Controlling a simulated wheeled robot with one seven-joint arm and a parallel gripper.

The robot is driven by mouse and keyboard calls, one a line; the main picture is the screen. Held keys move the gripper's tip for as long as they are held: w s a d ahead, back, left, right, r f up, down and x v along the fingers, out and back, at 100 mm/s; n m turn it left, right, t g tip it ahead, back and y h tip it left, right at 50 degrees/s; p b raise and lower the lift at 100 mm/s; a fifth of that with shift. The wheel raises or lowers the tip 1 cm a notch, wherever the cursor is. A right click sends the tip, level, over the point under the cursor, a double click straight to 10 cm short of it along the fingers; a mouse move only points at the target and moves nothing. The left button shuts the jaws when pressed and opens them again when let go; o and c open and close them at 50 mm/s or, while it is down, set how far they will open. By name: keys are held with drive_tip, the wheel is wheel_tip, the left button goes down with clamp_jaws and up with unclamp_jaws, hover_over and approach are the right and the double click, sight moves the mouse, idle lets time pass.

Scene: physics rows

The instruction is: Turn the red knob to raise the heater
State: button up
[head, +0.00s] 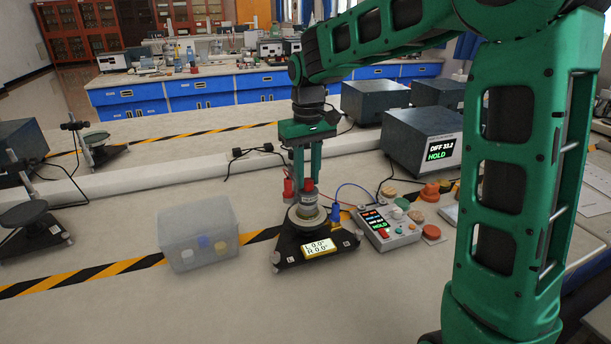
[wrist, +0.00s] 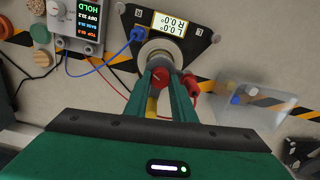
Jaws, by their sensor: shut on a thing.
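A red knob (head: 308,185) sits atop a grey cylinder (head: 313,206) in the round seat of a black three-cornered stand (head: 290,255). My gripper (head: 306,184) points straight down from above, its fingers closed on the red knob. In the wrist view the red knob (wrist: 160,76) shows between the fingers (wrist: 168,80), which partly hide the cylinder. The stand's yellow-framed display (head: 322,247) reads L 0.0° and R 0.0°. No part is clearly recognisable as the heater.
A red clip (head: 288,190) with a red lead is close left of the fingers. A blue lead (head: 336,212) joins the stand near a control box (head: 388,227) reading HOLD. A translucent bin (head: 198,234) stands left. A larger grey unit (head: 420,140) shows DIFF 33.2 HOLD. Loose caps lie right.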

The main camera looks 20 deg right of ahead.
sight(307, 180)
drive_tip(key=n, duration=1.3)
drive_tip(key=shift+r+n, duration=0.1)
drive_tip(key=shift+n, duration=0.2)
drive_tip(key=n, duration=0.4)
drive_tip(key=shift+n, duration=0.3)
drive_tip(key=n, duration=0.4)
drive_tip(key=shift+n, duration=0.4)
drive_tip(key=shift+r, duration=0.1)
drive_tip(key=o, duration=0.9)
drive_tip(key=shift+n, duration=0.3)
drive_tip(key=shift+o, duration=0.8)
wheel_tip(307, 180, up, 10)
drive_tip(key=shift+r, duration=0.25)
